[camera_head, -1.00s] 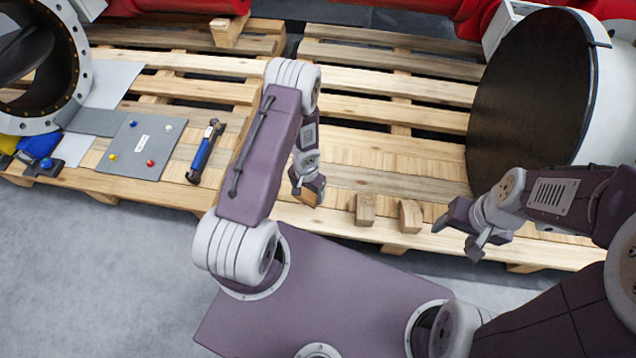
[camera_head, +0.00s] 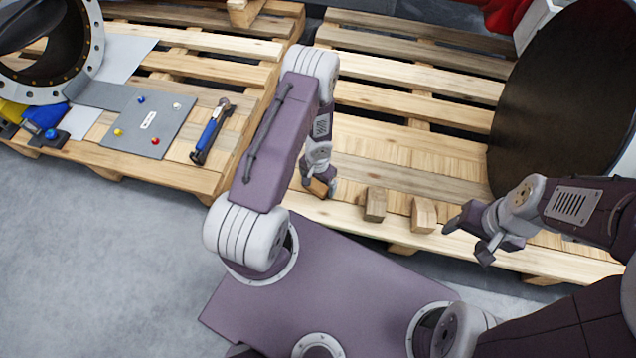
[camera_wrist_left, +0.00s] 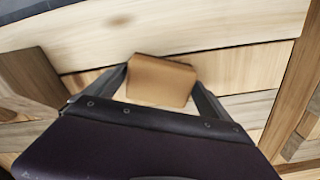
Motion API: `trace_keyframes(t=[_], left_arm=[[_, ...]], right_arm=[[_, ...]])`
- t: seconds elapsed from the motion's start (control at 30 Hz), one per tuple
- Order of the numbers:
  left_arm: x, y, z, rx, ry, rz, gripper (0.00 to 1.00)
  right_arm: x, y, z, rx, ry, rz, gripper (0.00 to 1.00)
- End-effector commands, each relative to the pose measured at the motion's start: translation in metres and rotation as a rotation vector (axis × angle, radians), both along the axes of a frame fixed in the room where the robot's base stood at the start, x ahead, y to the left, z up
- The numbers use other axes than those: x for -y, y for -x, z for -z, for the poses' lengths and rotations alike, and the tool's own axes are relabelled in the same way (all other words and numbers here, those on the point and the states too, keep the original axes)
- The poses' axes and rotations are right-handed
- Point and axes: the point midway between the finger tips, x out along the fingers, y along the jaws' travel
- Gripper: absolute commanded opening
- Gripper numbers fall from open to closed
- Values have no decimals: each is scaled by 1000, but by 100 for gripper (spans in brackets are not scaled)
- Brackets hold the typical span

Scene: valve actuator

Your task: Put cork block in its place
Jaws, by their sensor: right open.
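My left gripper (camera_head: 318,184) is over the front edge of the right pallet, with its fingers on a small brown block (camera_head: 318,188), which looks like the cork block. In the left wrist view the smooth orange-brown block (camera_wrist_left: 161,80) sits between the two fingertips. Whether it touches the planks below cannot be told. My right gripper (camera_head: 483,238) is open and empty at the right, near the pallet's front edge. A marked place for the block cannot be made out.
Two wooden blocks (camera_head: 375,204) (camera_head: 423,215) stand on the pallet (camera_head: 400,150) between my grippers. A large dark disc (camera_head: 560,95) stands at the right. On the left pallet are a grey plate (camera_head: 150,122) with coloured knobs, a blue-handled tool (camera_head: 210,133) and a flanged pipe (camera_head: 95,50).

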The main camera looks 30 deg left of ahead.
Motion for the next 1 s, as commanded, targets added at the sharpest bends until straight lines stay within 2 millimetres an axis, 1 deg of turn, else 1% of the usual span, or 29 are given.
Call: trace_keyframes(t=[0.2, 0.27, 0.37, 0.5, 0.6, 0.7, 0.83, 1.0], left_arm=[[0, 0, 0, 0, 0, 0, 100], [0, 0, -3, 0, 0, 0, 100], [0, 0, -20, 0, 0, 0, 100], [0, 0, -58, 0, 0, 0, 100], [0, 0, -83, 0, 0, -1, 100], [0, 0, -103, 0, 0, 0, 100], [0, 0, -119, 0, 0, 1, 100], [0, 0, -124, 0, 0, 0, 100]], right_arm=[[0, 0, 0, 0, 0, 0, 62], [0, 0, -4, 0, 0, 0, 62], [0, 0, -20, 0, 0, 0, 62], [0, 0, -58, 0, 0, 0, 62], [0, 0, -83, 0, 0, 0, 62], [0, 0, -103, 0, 0, 0, 62], [0, 0, -119, 0, 0, 0, 62], [0, 0, -124, 0, 0, 0, 62]])
